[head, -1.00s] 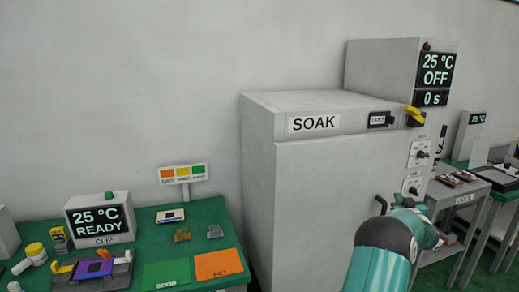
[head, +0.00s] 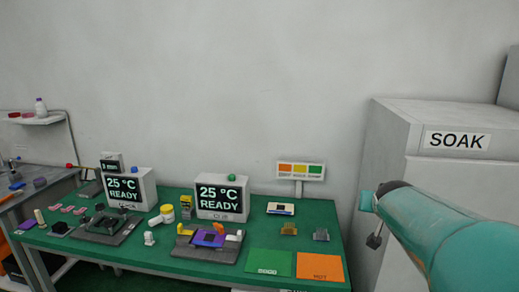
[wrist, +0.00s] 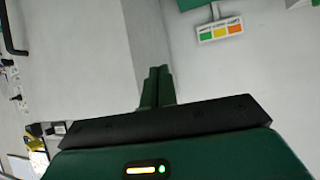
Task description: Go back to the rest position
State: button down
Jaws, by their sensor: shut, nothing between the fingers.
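My teal arm reaches in from the lower right of the head view, in front of the SOAK cabinet (head: 390,155). Its far end is beside the cabinet's left side, past the right end of the green table; the fingers are hard to make out there. In the wrist view my gripper (wrist: 158,85) shows two dark green fingers side by side, closed together with nothing between them. It is clear of any object, with the pale cabinet and wall behind it.
The green table (head: 200,267) carries two displays reading 25 °C READY (head: 222,197), a purple-topped fixture (head: 208,240), a green mat (head: 268,262), an orange mat (head: 320,267) and a colour-coded sign (head: 300,171). A grey bench (head: 50,183) stands at far left. Open wall lies above.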

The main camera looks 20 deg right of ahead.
jog(key=s+a+f+n+g+y, duration=0.1)
jog(key=s+a+f+n+y, duration=0.1)
jog(key=s+a, duration=0.4)
jog(key=s+a+f+n+g+y, duration=0.1)
jog(key=s+a, duration=0.5)
jog(key=a, duration=0.7)
jog(key=s+a+f+n+g+y, duration=0.1)
jog(key=s+a+f+n+y, duration=0.2)
jog(key=a, duration=0.7)
jog(key=s+f, duration=0.2)
jog(key=s, duration=0.1)
jog(key=shift+a+n+g+y, duration=0.2)
jog(key=shift+n+g+y, duration=0.1)
jog(key=shift+n+g, duration=0.1)
jog(key=shift+s+d, duration=0.1)
jog(key=shift+d, duration=0.1)
